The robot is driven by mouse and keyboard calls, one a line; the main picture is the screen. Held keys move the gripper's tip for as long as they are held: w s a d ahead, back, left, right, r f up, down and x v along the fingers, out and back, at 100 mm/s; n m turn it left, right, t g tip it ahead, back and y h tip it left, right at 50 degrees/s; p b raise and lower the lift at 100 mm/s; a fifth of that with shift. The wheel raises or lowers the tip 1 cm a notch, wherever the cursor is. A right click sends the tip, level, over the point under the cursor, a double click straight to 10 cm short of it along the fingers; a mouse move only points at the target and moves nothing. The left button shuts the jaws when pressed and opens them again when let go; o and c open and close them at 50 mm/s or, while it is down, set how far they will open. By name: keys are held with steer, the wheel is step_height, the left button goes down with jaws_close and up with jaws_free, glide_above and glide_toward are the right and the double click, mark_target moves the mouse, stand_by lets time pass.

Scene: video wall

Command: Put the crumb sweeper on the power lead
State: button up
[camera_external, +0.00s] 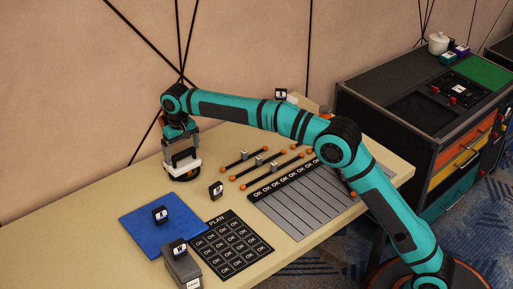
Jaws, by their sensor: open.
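My gripper (183,162) points down at the back left of the tan table, its pale fingers apart. I cannot make out the power lead for certain. A small orange thing (326,110) shows behind my arm, mostly hidden.
A blue mat (140,215), a black PLAN board (232,244), a grey box (183,270) and a grey striped board (305,205) lie toward the front. Several dark rods with orange ends (265,168) lie mid-table. A dark cabinet (400,75) stands right.

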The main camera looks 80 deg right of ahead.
step_height(320, 180, up, 11)
steer(key=shift+f, duration=0.2)
stand_by(0.3)
steer(key=s+a+r+n+t+h, duration=0.1)
steer(key=s+a+r+n+t, duration=0.5)
steer(key=s+a+r, duration=1.55)
steer(key=s+a+t, duration=0.3)
steer(key=s+t, duration=0.1)
steer(key=s, duration=0.6)
steer(key=s+a+t, duration=0.3)
steer(key=s, duration=0.8)
steer(key=s+a+f+n+t, duration=0.1)
steer(key=s+a+f+t, duration=0.1)
steer(key=s, duration=0.6)
steer(key=s+a+f+n+t+y, duration=0.1)
steer(key=s+f, duration=0.3)
steer(key=s, duration=0.4)
steer(key=shift+s+a+f+n+t, duration=0.15)
steer(key=shift+s+a+n+t, duration=0.15)
steer(key=shift+a+n+t, duration=0.3)
